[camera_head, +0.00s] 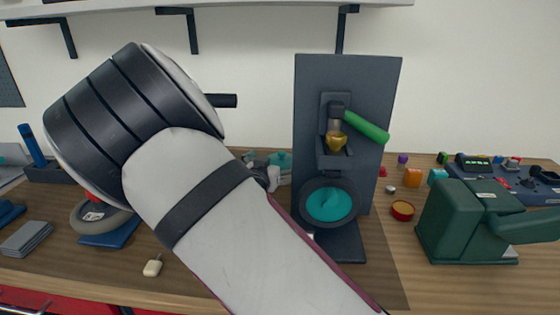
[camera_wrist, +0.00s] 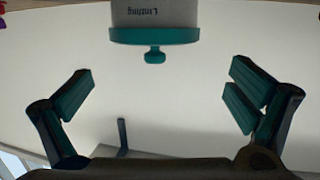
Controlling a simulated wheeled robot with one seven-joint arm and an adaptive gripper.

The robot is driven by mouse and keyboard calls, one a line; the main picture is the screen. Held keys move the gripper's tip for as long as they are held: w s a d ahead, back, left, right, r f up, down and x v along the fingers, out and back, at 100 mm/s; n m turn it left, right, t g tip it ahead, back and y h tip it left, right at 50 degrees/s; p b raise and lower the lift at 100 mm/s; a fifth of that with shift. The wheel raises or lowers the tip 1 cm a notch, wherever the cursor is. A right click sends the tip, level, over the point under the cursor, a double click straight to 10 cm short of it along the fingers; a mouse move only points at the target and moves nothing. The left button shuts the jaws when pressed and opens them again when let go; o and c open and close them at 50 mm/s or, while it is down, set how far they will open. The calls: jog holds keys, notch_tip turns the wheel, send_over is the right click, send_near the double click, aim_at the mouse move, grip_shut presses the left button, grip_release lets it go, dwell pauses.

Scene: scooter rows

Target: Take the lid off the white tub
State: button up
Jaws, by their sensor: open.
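In the wrist view, which shows things upside down, the white tub (camera_wrist: 155,13) carries dark lettering. Its teal lid (camera_wrist: 155,35) is on it, with a small round knob (camera_wrist: 155,55) standing out from the lid. My gripper (camera_wrist: 160,95) is open and empty, one finger on each side. The knob lies between the fingers' lines but beyond their tips, apart from both. In the head view, the teal lid (camera_head: 281,157) shows just past my arm, which hides part of the tub and most of my gripper.
A dark upright stand with a green handle (camera_head: 366,127) and a teal dish (camera_head: 329,204) stands right of the tub. A dark green machine (camera_head: 465,222) is farther right, with small coloured blocks behind. A shelf (camera_head: 215,6) runs above. Blue and grey items lie at left.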

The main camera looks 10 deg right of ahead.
aim_at(281, 156)
jog(key=x, duration=0.6)
jog(key=shift+s+d+f, duration=0.15)
jog(key=shift+d, duration=0.1)
jog(key=c, duration=1.7)
